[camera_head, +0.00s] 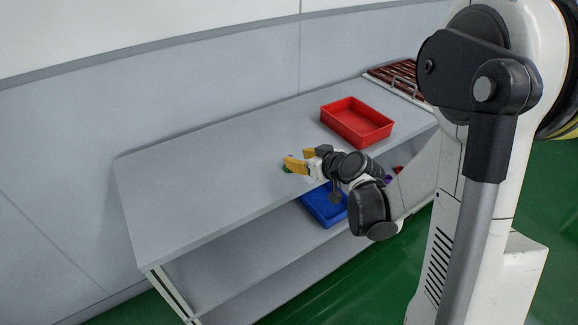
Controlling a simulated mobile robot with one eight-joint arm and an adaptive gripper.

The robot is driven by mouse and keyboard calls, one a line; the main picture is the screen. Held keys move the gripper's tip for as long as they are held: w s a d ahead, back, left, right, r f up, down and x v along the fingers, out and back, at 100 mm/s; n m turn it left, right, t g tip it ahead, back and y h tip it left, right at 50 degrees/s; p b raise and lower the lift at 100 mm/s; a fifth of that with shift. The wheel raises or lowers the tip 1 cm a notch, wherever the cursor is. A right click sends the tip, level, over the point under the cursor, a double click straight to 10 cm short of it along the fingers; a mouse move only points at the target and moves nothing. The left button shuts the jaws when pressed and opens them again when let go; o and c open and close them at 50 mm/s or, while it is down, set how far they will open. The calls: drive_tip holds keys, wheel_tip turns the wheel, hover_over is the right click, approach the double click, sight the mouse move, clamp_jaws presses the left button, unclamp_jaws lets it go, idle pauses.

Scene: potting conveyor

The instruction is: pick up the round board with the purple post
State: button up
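My gripper (293,161) has yellow fingers and is over the table top, pointing left. A gap shows between the two fingers near their bases, but whether they are open or closed on something is unclear. A small green thing (286,169) shows at the near fingertip; its shape is too small to tell. A small purple thing (388,178) shows just right of my arm, near the table's front edge. It may be the purple post; a round board under it cannot be made out, and my arm hides part of that area.
A red tray (342,133) stands on the grey table (190,190). A small red thing (398,169) is beside the purple one. A brown slatted rack (403,76) is at the far end. A blue bin (318,207) is on the lower shelf. The table's left half is clear.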

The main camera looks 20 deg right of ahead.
drive_tip(key=b+x, duration=0.2)
drive_tip(key=x, duration=0.3)
drive_tip(key=shift+a+f, duration=0.1)
drive_tip(key=shift+f, duration=0.1)
clamp_jaws()
